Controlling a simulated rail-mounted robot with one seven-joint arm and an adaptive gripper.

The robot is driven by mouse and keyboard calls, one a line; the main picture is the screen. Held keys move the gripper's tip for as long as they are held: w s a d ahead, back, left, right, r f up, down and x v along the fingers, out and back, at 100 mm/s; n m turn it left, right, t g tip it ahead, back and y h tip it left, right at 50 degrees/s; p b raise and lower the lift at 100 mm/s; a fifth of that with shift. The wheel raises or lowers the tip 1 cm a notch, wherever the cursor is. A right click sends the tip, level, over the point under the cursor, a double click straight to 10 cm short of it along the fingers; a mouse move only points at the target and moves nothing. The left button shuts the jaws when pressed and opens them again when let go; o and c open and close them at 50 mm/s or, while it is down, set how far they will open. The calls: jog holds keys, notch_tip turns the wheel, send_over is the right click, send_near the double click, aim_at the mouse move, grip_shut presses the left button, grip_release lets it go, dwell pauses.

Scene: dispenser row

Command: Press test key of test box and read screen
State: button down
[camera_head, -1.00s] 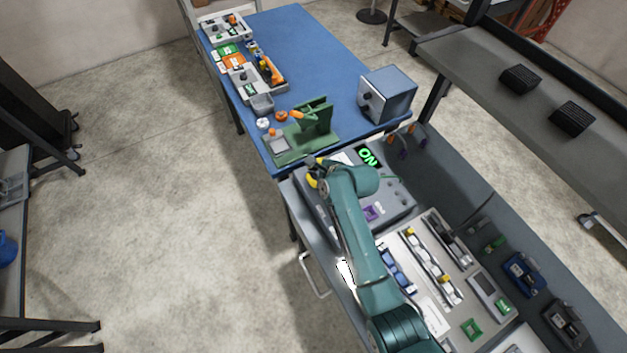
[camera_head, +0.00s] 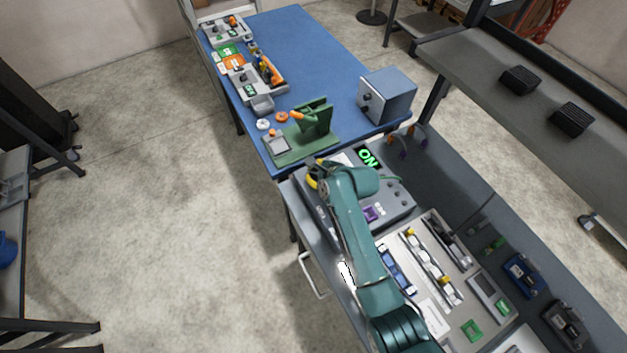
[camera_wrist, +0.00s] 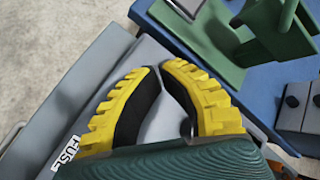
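The test box is a grey case (camera_head: 398,205) at the near end of the blue table. Its dark screen (camera_head: 367,157) shows green "ON" letters. A purple part (camera_head: 371,214) sits on its top; I cannot tell whether it is the test key. My gripper (camera_head: 312,174) is over the box's left end, partly hidden by my arm. In the wrist view my gripper (camera_wrist: 158,68) has its yellow, black-padded fingertips together, with nothing seen between them. A grey surface with a "FUS…" label (camera_wrist: 66,150) lies below it. Contact with a key cannot be seen.
A green stand (camera_head: 310,135) and a blue-grey box (camera_head: 388,94) stand on the blue table (camera_head: 320,60) beyond the test box. Trays with small parts (camera_head: 430,265) lie on the bench to the right. A grey shelf (camera_head: 545,95) runs along the right.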

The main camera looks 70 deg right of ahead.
jog(key=shift+f, duration=0.15)
jog(key=shift+f, duration=0.3)
jog(key=shift+f, duration=0.5)
dwell(0.6)
jog(key=shift+r, duration=0.15)
jog(key=shift+r+p, duration=0.75)
jog(key=shift+p, duration=0.1)
jog(key=shift+r, duration=0.1)
notch_tip(320, 180, up, 5)
jog(key=p, duration=0.5)
